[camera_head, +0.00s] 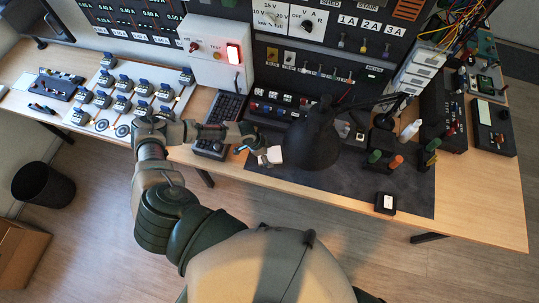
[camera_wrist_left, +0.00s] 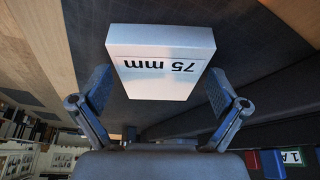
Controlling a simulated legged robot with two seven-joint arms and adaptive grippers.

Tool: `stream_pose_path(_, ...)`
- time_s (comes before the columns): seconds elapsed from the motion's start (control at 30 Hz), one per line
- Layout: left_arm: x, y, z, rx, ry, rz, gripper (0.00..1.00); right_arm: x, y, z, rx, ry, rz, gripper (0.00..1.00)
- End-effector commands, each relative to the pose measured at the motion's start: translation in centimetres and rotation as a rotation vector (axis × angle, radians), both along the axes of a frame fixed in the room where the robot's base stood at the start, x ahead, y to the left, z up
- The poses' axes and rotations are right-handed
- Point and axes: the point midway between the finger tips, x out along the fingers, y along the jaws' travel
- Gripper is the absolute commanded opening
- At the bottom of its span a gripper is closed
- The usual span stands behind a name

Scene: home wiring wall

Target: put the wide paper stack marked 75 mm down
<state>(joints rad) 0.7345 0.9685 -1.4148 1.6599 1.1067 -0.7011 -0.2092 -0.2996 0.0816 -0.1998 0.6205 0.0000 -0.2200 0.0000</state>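The wide white paper stack marked 75 mm (camera_wrist_left: 160,62) fills the space between my left gripper's fingers (camera_wrist_left: 160,88) in the left wrist view. Its label reads upside down there. In the head view the stack (camera_head: 275,155) shows small and white at the tip of my left gripper (camera_head: 262,152), over the left part of the dark mat (camera_head: 350,185), left of the black lamp. I cannot tell whether its underside touches the mat. My right gripper is not in view.
The black lamp (camera_head: 314,140) stands close right of the stack. A keyboard (camera_head: 222,120) lies to the left. Green and orange pegs (camera_head: 396,162) and a small black block (camera_head: 385,203) stand at the right. The mat's front middle is clear.

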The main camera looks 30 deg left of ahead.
Motion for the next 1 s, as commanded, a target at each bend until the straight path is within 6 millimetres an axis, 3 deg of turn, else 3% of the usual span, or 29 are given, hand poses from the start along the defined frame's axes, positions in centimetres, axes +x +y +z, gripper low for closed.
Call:
stream_pose_path(0.03, 0.0, 0.0, 0.0, 0.000, 0.000, 0.000, 0.80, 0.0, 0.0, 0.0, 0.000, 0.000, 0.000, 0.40)
stream_pose_path(0.2, 0.0, 0.0, 0.0, 0.001, 0.001, 0.000, 0.40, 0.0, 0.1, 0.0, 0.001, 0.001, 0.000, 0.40)
stream_pose_path(0.27, 0.0, 0.0, 0.0, 0.000, 0.000, 0.000, 0.34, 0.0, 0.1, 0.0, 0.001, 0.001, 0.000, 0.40)
stream_pose_path(0.63, 0.0, 0.1, 0.5, 0.002, 0.000, -0.001, 0.33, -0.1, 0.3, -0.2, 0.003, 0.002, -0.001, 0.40)
stream_pose_path(0.9, 0.1, 0.0, 4.1, 0.000, -0.003, 0.000, 0.33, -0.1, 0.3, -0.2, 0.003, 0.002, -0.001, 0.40)
stream_pose_path(1.0, -1.8, -1.2, 4.2, -0.001, 0.003, -0.005, 0.33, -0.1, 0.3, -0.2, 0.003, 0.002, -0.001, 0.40)
